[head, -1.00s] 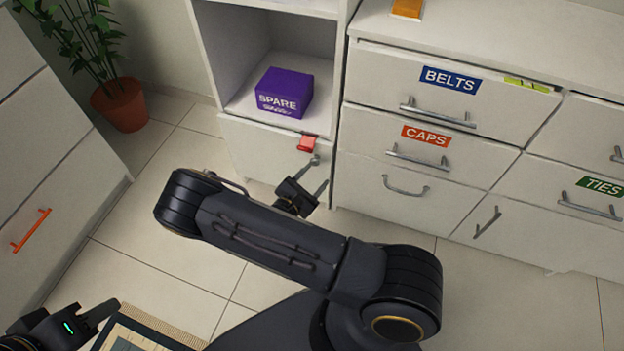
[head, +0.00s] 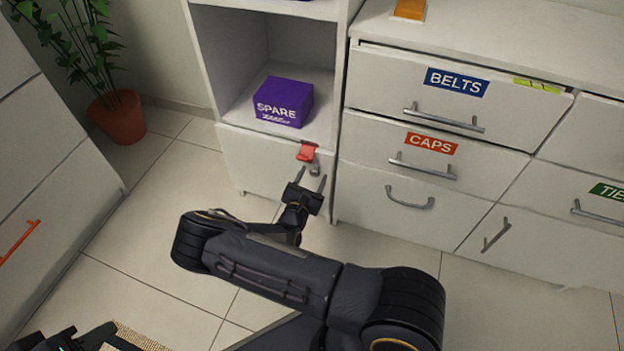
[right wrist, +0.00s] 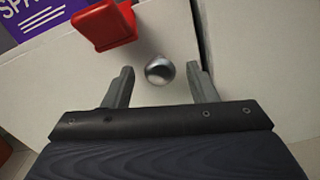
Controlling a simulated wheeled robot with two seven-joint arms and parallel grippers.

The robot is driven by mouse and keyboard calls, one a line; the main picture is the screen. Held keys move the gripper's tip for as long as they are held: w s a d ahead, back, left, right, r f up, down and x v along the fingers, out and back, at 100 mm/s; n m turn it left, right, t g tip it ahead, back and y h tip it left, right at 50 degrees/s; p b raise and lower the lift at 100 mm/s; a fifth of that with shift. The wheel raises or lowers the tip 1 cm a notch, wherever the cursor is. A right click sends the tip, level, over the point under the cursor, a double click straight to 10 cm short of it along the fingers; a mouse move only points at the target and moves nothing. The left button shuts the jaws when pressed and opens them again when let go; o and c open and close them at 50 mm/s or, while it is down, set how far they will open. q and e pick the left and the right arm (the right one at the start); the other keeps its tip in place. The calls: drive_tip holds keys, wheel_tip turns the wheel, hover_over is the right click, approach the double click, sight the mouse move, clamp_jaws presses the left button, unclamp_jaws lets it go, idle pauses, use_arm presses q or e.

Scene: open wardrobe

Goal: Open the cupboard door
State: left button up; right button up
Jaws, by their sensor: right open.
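The cupboard door (head: 262,168) is a pale panel below the open shelf, and it looks shut. A small metal knob (head: 315,169) sits near its upper right edge, just under a red latch-like piece (head: 307,151). My right gripper (head: 311,181) is open in front of the door, its fingers pointing at the knob. In the right wrist view the round knob (right wrist: 159,70) lies between the two spread fingertips, with no finger visibly touching it. The red piece (right wrist: 103,25) is above and left of the fingers. My left gripper (head: 70,341) is partly cut off at the bottom left.
A purple SPARE box (head: 283,102) stands on the shelf above the door. Drawers labelled BELTS (head: 400,95) and CAPS (head: 390,150) adjoin on the right. A potted plant (head: 118,118) stands at back left. The tiled floor before the door is clear except for my arm.

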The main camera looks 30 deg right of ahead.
drive_tip(key=shift+a, duration=0.1)
clamp_jaws()
